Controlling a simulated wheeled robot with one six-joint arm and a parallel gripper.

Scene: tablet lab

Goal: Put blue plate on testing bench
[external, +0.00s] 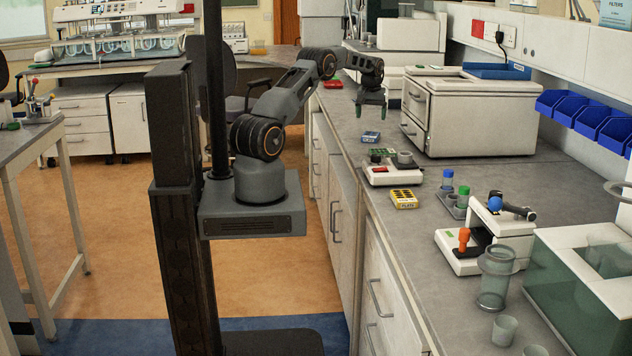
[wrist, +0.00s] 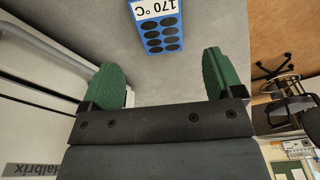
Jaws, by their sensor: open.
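The blue plate (external: 371,137), a small flat block with a pale label, lies on the grey counter along the right wall. In the wrist view the blue plate (wrist: 159,28) shows dark round wells and a white "170 °C" label, cut by the top edge. My gripper (external: 371,112) hangs above the counter, behind and above the blue plate, empty. In the wrist view my gripper (wrist: 163,75) has its green fingers wide apart, with the plate beyond the gap, not touching. I cannot tell which surface is the testing bench.
A white oven-like machine (external: 470,115) stands right of the blue plate. In front are a white device with dark cups (external: 392,173), a yellow plate (external: 404,199) and capped tubes (external: 462,196). A red plate (external: 333,83) lies farther back. A side table (external: 30,140) stands at left.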

